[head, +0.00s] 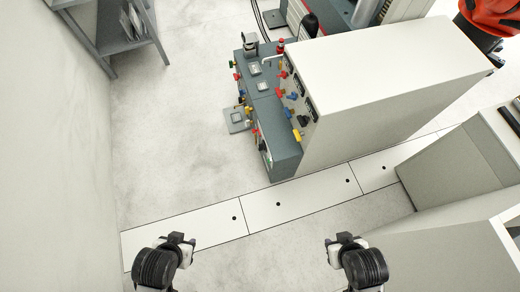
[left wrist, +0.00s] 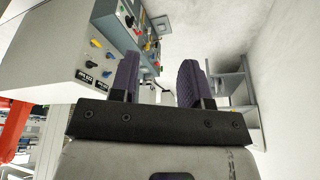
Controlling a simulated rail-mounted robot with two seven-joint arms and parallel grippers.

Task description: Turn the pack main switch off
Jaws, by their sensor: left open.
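A tall white cabinet (head: 385,75) stands right of centre in the head view. Its narrow left face is a panel with dark meters and red, blue, yellow and black knobs. A black knob (head: 303,120) and a yellow knob (head: 297,135) sit low on it. I cannot tell which knob is the main switch. My left gripper (left wrist: 158,85) is open and empty, well apart from the panel. My right arm's end (head: 345,240) shows near the bottom; its fingers are unclear.
A grey-blue bench (head: 275,125) with small coloured parts stands against the panel side. A grey shelf (head: 125,25) stands at upper left by the wall. Pale cabinets (head: 450,165) fill the lower right. The floor (head: 175,130) left of the bench is clear.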

